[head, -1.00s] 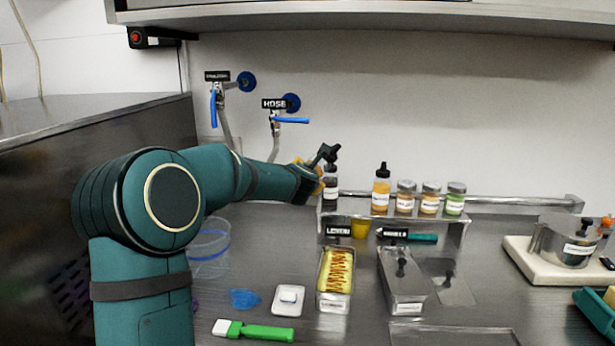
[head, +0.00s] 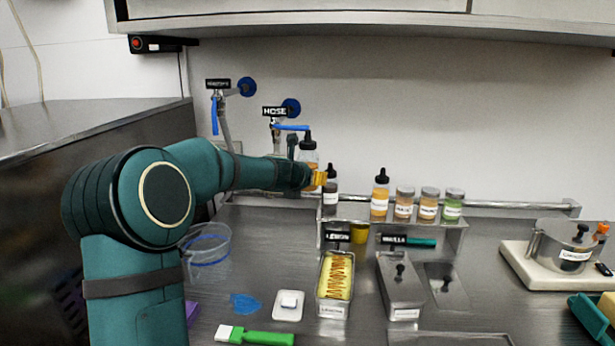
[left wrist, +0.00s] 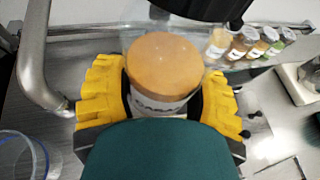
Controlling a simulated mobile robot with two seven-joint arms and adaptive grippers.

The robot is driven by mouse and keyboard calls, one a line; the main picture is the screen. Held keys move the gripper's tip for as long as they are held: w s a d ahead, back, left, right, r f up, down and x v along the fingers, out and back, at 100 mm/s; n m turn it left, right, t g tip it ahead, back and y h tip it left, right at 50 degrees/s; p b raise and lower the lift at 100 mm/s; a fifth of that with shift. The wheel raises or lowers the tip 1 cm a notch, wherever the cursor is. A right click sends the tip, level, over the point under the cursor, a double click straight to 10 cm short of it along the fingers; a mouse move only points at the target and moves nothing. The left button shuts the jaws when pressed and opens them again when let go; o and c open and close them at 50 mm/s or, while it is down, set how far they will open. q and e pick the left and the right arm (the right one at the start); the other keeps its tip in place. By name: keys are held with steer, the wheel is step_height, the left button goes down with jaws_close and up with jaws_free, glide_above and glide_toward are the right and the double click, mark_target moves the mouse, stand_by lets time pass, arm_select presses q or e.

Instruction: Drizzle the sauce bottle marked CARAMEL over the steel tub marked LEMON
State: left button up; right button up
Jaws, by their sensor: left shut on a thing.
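My left gripper (head: 318,179) is shut on a sauce bottle (head: 309,156) with a black cap and caramel-brown sauce. It holds the bottle roughly upright in the air, behind and above the left end of the bottle shelf. In the left wrist view the yellow fingers (left wrist: 160,103) are on both sides of the bottle (left wrist: 163,65); its label is partly hidden and hard to read. The steel tub marked LEMON (head: 332,311) stands on the counter, in front and below, with yellow contents and brown zigzag sauce lines on top. My right gripper is not in view.
The raised shelf (head: 453,228) holds a dark bottle (head: 330,190), an amber bottle (head: 380,197) and several jars. A lidded steel tub (head: 402,290) stands right of the lemon tub. A green-handled brush (head: 262,337) lies in front. Hose taps (head: 290,127) are on the wall behind.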

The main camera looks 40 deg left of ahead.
arm_select(q)
steer(key=shift+s+d, duration=0.1)
steer(key=s+d+b, duration=0.4)
steer(key=s+d, duration=0.5)
steer(key=s, duration=0.2)
steer(key=shift+s, duration=0.35)
